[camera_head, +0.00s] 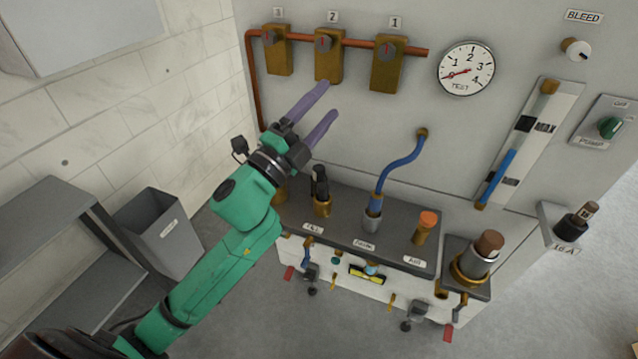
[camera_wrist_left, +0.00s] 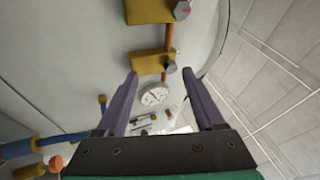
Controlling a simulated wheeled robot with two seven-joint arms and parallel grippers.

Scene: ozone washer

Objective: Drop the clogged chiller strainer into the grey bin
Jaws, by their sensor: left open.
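The grey bin (camera_head: 165,235) stands on the floor at the left, with a pale label on its front; its inside is mostly dark. My left gripper (camera_head: 330,100) is open and empty in front of the panel, below the brass valve blocks. Its purple fingers also show apart in the left wrist view (camera_wrist_left: 160,75). A silver cylinder with a brown top (camera_head: 484,252) stands upright in a brass ring at the right. I cannot tell whether this is the clogged chiller strainer. No other part is clearly readable as the strainer. My right gripper is out of view.
A dark ledge (camera_head: 390,257) holds a black-topped fitting (camera_head: 321,190), a blue hose (camera_head: 398,172) and an orange-capped brass fitting (camera_head: 426,226). A round gauge (camera_head: 466,68) sits on the panel. Grey shelves (camera_head: 45,225) stand left of the bin. Floor in front is clear.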

